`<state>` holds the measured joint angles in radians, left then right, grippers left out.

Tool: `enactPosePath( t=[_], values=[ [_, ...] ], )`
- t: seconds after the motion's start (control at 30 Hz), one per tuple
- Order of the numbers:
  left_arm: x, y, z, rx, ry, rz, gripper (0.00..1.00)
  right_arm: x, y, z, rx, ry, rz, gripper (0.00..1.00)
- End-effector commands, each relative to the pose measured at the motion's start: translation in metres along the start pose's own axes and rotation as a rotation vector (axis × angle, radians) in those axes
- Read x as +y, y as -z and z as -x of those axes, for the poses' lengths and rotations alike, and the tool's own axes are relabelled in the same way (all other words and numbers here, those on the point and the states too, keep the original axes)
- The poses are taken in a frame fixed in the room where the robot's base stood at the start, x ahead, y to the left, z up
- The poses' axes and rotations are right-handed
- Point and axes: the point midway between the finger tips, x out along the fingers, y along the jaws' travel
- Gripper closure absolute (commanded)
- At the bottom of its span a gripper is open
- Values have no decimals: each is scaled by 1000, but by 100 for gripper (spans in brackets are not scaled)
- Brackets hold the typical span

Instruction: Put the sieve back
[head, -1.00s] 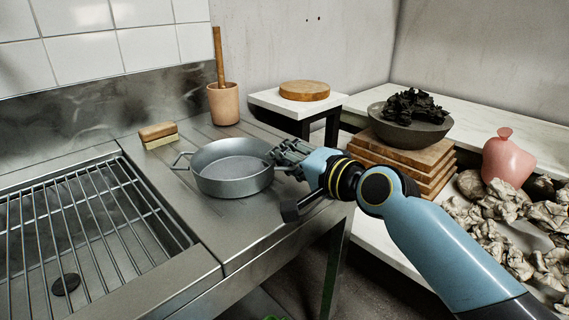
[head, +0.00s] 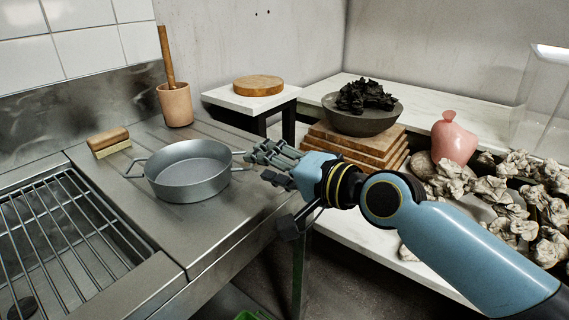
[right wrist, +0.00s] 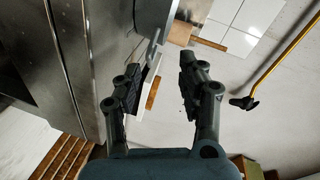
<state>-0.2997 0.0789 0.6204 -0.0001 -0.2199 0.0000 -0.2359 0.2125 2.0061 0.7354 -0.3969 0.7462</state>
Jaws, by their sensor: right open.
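A grey round metal pan with two side loop handles (head: 188,178) stands upright on the steel counter; it is the only thing here that could be the sieve, and I cannot make out a mesh. My right gripper (head: 260,153) is just right of its right-hand handle, fingers pointing at it. In the right wrist view the gripper (right wrist: 160,75) has its fingers apart with nothing held between them. A small grey metal piece, probably the handle, shows beyond the fingertips. My left gripper is not in view.
A wire rack (head: 65,240) lies over the sink at left. A wood-backed brush (head: 108,142) and a mortar with pestle (head: 175,105) stand behind the pan. Right are a round board (head: 258,85), stacked boards (head: 350,147), a dark bowl (head: 362,120) and a pink jar (head: 453,139).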

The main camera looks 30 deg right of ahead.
Motion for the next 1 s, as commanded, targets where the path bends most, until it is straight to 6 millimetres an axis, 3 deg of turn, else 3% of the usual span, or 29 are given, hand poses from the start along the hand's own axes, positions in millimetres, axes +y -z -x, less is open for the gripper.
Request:
enactPosePath(
  t=[0.1, 0.23, 0.47, 0.57, 0.67, 0.77, 0.8, 0.87, 0.9, 1.0],
  values=[
    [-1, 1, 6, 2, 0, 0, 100, -1, 0, 25, -2, -2, 3, 60],
    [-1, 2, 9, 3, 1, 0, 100, 0, 0, 40, 0, -1, 1, 60],
    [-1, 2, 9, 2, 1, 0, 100, 1, 0, 47, 1, -1, 0, 60],
    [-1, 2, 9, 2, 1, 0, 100, 21, 0, 45, 7, -40, 24, 60],
    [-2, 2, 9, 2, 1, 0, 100, 78, -2, 43, 13, -148, 96, 60],
    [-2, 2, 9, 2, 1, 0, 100, 166, -12, 51, -6, -320, 216, 60],
    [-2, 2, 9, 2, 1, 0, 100, 208, -19, 60, -28, -400, 274, 60],
    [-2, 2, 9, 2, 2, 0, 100, 270, -35, 80, -80, -524, 369, 60],
    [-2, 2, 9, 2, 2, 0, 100, 310, -48, 97, -128, -603, 434, 60],
    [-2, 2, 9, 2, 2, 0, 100, 398, -88, 154, -289, -781, 584, 60]
  ],
)
